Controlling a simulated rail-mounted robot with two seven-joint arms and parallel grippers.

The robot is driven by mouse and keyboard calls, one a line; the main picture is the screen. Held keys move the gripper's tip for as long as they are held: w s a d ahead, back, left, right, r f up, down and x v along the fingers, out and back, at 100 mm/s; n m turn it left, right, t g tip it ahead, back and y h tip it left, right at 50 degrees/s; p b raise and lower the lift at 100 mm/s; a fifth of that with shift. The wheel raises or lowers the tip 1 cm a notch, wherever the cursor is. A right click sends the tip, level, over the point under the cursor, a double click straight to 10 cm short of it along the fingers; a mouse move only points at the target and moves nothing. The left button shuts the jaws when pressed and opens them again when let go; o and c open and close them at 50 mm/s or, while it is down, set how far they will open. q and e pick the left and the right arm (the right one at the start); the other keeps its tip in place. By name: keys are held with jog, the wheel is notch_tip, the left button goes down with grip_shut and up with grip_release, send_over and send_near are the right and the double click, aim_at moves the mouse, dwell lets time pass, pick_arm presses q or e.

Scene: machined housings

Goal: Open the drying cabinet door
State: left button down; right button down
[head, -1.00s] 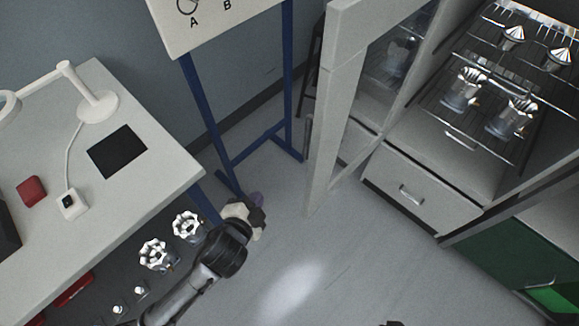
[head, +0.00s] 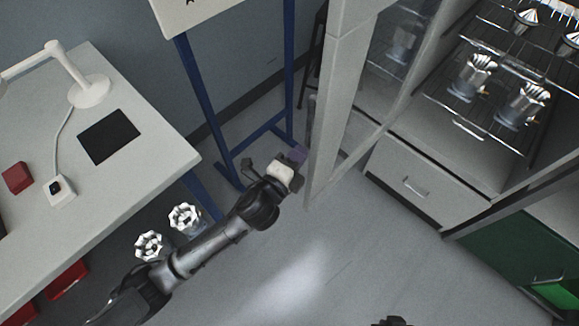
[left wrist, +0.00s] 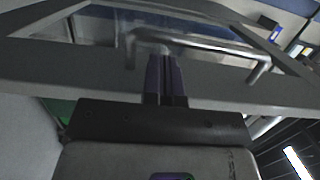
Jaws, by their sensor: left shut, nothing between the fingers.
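The drying cabinet door (head: 345,85) is a pale frame with a glass pane. It stands swung out from the cabinet (head: 440,150), whose inside is exposed. My left gripper (head: 298,154) is shut and empty, low beside the door's outer free edge. In the left wrist view its purple fingers (left wrist: 166,80) are together in front of the door frame (left wrist: 225,88). A metal bar handle (left wrist: 215,45) lies just beyond the fingertips; contact cannot be judged. A small dark part at the bottom edge of the head view may be my right gripper (head: 390,321); its jaws are hidden.
Wire racks with shiny metal housings (head: 468,78) fill the cabinet above a drawer (head: 415,183). A blue-legged board stand (head: 205,90) is behind my left gripper. A table (head: 150,140) with a lamp (head: 88,90) is at left. The central floor is clear.

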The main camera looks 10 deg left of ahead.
pick_arm(q)
jog(key=x, duration=0.2)
jog(key=shift+w+d+b, duration=0.1)
jog(key=shift+w+b, duration=0.15)
jog(key=shift+b, duration=0.05)
pick_arm(e)
jog(key=shift+a+f, duration=0.15)
jog(key=shift+f, duration=0.3)
